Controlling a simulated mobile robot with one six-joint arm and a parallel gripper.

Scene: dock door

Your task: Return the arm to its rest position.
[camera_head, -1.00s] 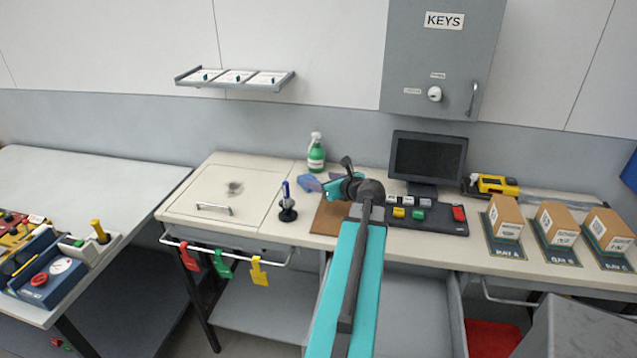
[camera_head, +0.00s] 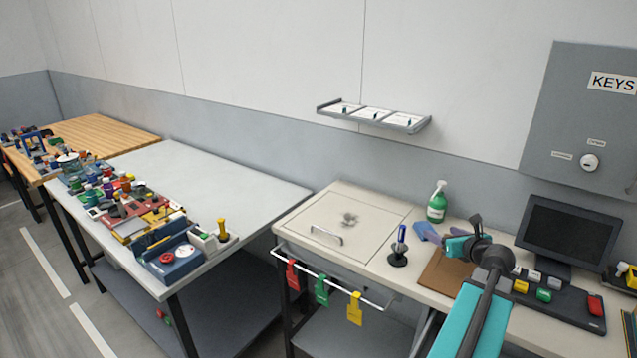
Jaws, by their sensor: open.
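My arm reaches in from the lower right of the head view, with a teal link and dark joints. Its end, my gripper (camera_head: 462,244), is over the beige counter (camera_head: 385,282), above or near a brown board (camera_head: 444,272). The gripper is small in view and its fingers are hard to make out. It is open, and I see nothing held in it.
A pen in a stand (camera_head: 399,250), a blue cloth (camera_head: 427,232) and a green spray bottle (camera_head: 437,203) are left of my gripper. A monitor (camera_head: 566,236) and a button panel (camera_head: 560,300) are at right. A white table (camera_head: 215,180) stands left.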

